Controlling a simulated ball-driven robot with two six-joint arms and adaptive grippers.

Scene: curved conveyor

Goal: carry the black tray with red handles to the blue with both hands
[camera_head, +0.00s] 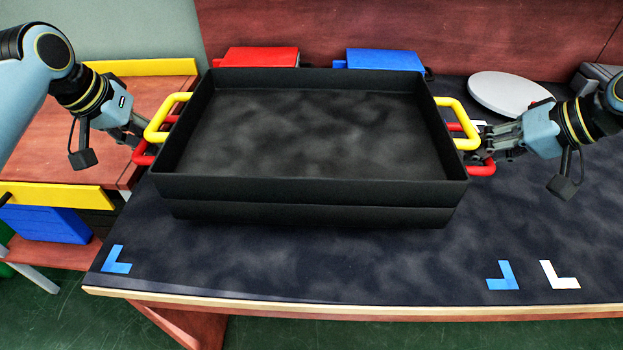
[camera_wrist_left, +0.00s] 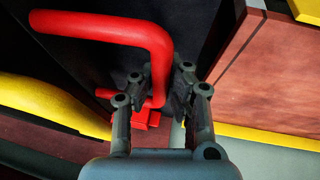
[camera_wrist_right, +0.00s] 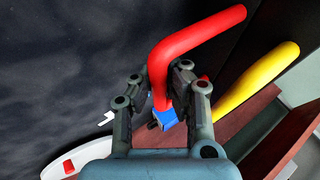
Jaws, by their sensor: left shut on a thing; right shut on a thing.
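The black tray with red handles (camera_head: 310,215) is under a second black tray with yellow handles (camera_head: 320,190), which is stacked on it and hides most of it. My left gripper (camera_head: 143,143) is shut on the left red handle (camera_head: 143,158), which also shows in the left wrist view (camera_wrist_left: 155,48). My right gripper (camera_head: 482,155) is shut on the right red handle (camera_head: 483,168), also in the right wrist view (camera_wrist_right: 200,32). Blue corner marks lie on the dark table top, at front left (camera_head: 117,260) and front right (camera_head: 503,276). I cannot tell whether the trays touch the table.
A white corner mark (camera_head: 559,276) lies right of the right blue one. Behind the trays are a red box (camera_head: 258,57) and a blue box (camera_head: 383,60). A round grey disc (camera_head: 508,93) lies at back right. The dark table (camera_head: 330,265) is clear in front.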

